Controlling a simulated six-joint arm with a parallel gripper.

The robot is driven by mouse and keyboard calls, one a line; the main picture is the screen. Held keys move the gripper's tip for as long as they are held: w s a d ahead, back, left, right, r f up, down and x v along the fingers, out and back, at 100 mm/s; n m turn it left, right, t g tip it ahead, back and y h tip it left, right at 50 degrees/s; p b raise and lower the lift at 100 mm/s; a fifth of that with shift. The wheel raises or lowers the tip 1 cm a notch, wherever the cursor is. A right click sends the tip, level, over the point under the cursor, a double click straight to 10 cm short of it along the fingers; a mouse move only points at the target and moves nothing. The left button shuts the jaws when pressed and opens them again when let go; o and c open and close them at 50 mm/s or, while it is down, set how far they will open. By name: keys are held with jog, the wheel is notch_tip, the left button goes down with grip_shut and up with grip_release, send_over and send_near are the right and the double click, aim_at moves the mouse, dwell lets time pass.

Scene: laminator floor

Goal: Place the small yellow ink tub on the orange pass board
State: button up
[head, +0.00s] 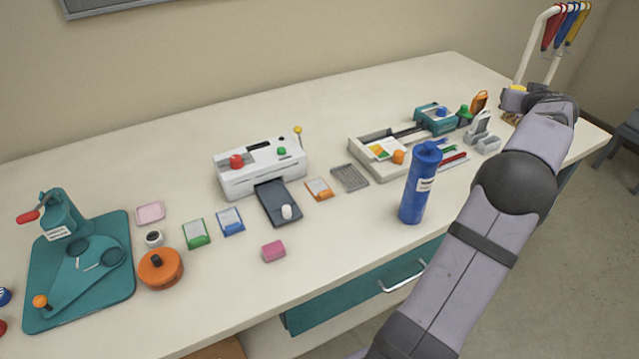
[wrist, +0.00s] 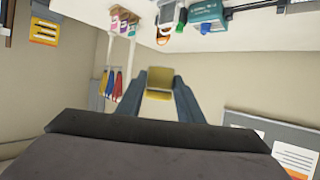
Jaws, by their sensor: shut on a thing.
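The small yellow ink tub (wrist: 160,84) is between the two blue-grey fingers of my gripper (wrist: 160,92) in the wrist view. My gripper is shut on it. In the head view my gripper (head: 514,94) is at the far right end of the table, partly hidden by my own arm; a bit of the yellow tub (head: 518,88) shows there. A small orange board with a pale label (head: 318,189) lies flat on the table, right of the laminator's dark tray and well left of my gripper. Nothing visible stands on it.
A tall blue bottle (head: 420,185) stands between the board and my arm. A grey ribbed tray (head: 349,178) is beside the board. A rack with coloured hangers (head: 565,25) rises beyond my gripper.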

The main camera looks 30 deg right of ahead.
notch_tip(320, 180, up, 4)
jog(key=shift+r, duration=0.1)
jog(key=w+a+n+t+y, duration=0.1)
jog(key=w+a+n+y, duration=0.1)
jog(key=w+a, duration=0.7)
jog(key=n+t+y, duration=0.3)
jog(key=n+y, duration=0.4)
send_over(322, 184)
jog(key=s+a, duration=0.2)
jog(key=s, duration=0.1)
notch_tip(322, 184, down, 17)
jog(key=shift+d+f, duration=0.2)
jog(key=shift+f, duration=5.35)
jog(key=shift+f, duration=0.1)
